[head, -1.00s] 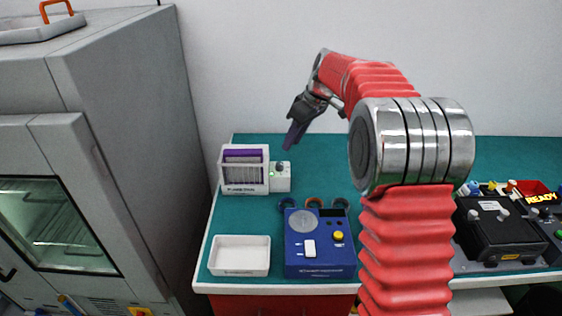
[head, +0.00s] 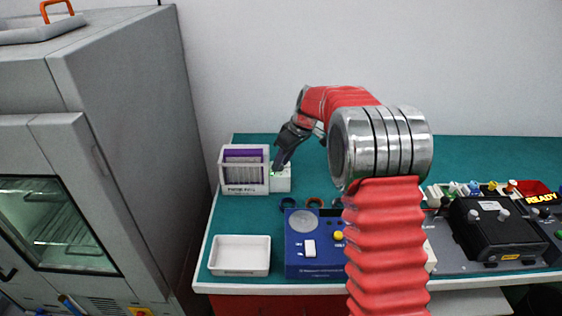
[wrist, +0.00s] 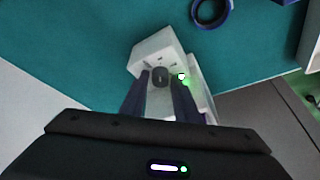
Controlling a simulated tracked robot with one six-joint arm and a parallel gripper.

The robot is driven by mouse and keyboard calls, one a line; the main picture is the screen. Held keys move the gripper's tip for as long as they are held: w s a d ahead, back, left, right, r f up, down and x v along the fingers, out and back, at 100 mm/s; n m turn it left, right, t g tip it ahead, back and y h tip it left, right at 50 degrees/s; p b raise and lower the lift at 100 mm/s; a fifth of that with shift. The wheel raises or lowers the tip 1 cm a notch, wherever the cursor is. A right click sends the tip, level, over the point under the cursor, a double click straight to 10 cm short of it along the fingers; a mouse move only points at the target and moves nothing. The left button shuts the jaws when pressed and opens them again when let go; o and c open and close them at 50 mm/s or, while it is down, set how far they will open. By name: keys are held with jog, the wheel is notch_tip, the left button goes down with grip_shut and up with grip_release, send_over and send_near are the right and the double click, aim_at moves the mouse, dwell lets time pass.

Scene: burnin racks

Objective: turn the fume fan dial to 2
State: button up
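The fume fan is a small white box (head: 281,185) beside a white rack (head: 222,178) holding purple-topped items. In the wrist view the white box (wrist: 158,47) carries a dark round dial (wrist: 160,73) and a lit green lamp (wrist: 182,76). My gripper (head: 277,167) is low over the box, pointing down, and covers the dial in the head view. In the wrist view my gripper (wrist: 160,82) is open, with one dark finger on each side of the dial. I cannot tell whether the fingers touch it. The dial's number marks are too small to read.
A blue device (head: 320,270) with a yellow knob stands in front, next to an empty white tray (head: 240,271). Dark and orange rings (wrist: 211,13) lie near the box. A grey cabinet (head: 130,120) stands left. A black unit (head: 495,230) is at right.

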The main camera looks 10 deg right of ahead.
jog(key=shift+c, duration=0.5)
grip_shut()
jog(key=shift+a, duration=0.1)
jog(key=shift+m, duration=0.5)
jog(key=m+h, duration=0.1)
jog(key=m, duration=0.1)
jog(key=m+t, duration=0.1)
jog(key=m, duration=0.1)
jog(key=shift+s+a+h, duration=0.1)
jog(key=shift+a+h, duration=0.05)
jog(key=shift+h, duration=0.25)
jog(key=shift+a+m+h, duration=0.15)
jog(key=shift+m+h, duration=0.75)
jog(key=shift+m, duration=1.5)
